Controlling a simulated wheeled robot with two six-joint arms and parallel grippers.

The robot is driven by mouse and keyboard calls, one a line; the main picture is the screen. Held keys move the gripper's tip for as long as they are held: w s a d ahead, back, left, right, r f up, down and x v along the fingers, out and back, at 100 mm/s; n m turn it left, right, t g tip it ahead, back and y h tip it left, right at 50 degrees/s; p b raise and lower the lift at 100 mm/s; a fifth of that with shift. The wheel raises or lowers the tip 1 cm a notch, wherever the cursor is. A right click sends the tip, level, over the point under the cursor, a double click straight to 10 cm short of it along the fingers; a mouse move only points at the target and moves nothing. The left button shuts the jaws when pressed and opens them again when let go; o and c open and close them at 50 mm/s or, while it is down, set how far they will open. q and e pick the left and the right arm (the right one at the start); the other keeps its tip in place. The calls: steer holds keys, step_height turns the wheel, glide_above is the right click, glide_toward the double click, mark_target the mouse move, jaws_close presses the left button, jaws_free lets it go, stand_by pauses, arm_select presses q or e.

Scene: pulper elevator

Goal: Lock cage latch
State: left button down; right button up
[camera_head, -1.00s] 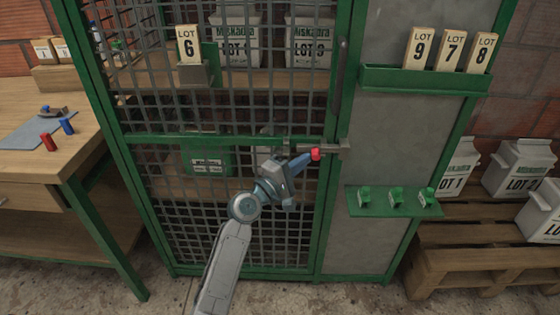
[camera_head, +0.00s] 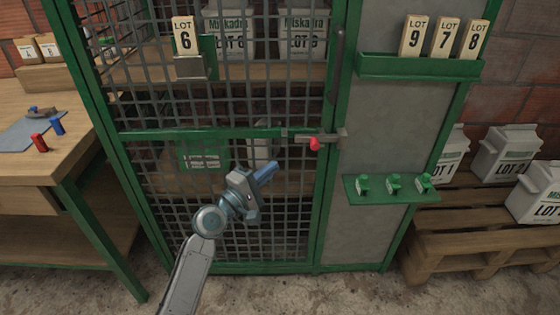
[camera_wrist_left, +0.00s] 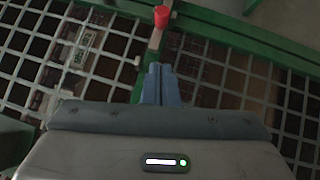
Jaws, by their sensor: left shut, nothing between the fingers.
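The cage latch (camera_head: 325,140) is a grey bolt across the door edge and the right post of the green mesh cage, with a red knob (camera_head: 315,144). The bolt reaches over the post, and the knob hangs a little below the bar. In the left wrist view the red knob (camera_wrist_left: 161,16) shows at the top, beyond the fingertips. My left gripper (camera_head: 268,172) is shut and empty, below and left of the knob, apart from it. Its closed fingers also show in the left wrist view (camera_wrist_left: 160,84). My right gripper is in no view.
The cage door (camera_head: 235,134) stands closed, with a vertical handle (camera_head: 337,65) above the latch. A green shelf (camera_head: 392,188) with several green pieces juts from the panel at right. A wooden workbench (camera_head: 55,165) stands left, and a pallet (camera_head: 475,240) with sacks stands right.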

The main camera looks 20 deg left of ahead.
arm_select(q)
steer(key=v, duration=0.3)
steer(key=shift+s+a, duration=0.2)
steer(key=shift+s, duration=0.1)
